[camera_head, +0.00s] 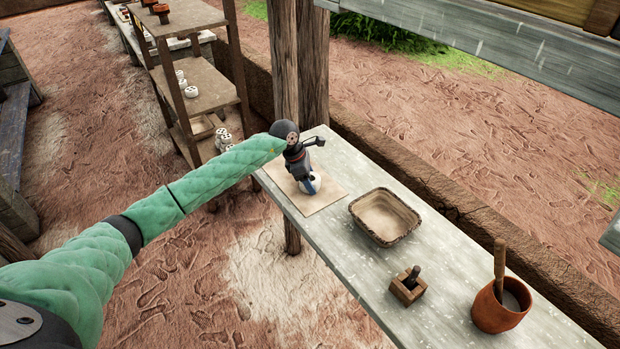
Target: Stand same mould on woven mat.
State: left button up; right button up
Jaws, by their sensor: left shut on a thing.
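A flat beige woven mat (323,205) lies at the far left end of the grey table. My left gripper (310,184) points down over the mat and is shut on a small whitish thing (316,178), likely the mould. The gripper hides most of it. I cannot tell whether its base touches the mat or is just above it. My right gripper is not in view.
On the table (445,240) stand a shallow woven basket (385,235), a small wooden box with a dark handle (408,290) and a clay pot (497,318) with a wooden stick. A wooden post (297,70) rises behind the mat. Shelves (205,92) stand left.

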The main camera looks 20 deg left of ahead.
pick_arm(q)
jog(key=shift+f, duration=0.1)
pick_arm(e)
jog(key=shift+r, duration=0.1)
pick_arm(q)
jog(key=o, duration=1.1)
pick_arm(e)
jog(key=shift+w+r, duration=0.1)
pick_arm(q)
jog(key=shift+a+r, duration=0.2)
jog(key=shift+r, duration=0.2)
jog(key=shift+b+v, duration=2.1)
jog(key=shift+v, duration=3.55)
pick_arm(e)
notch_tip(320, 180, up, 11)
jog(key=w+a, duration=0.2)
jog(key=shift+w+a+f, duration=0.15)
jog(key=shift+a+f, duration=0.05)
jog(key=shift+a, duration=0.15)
pick_arm(q)
jog(key=shift+d, duration=0.1)
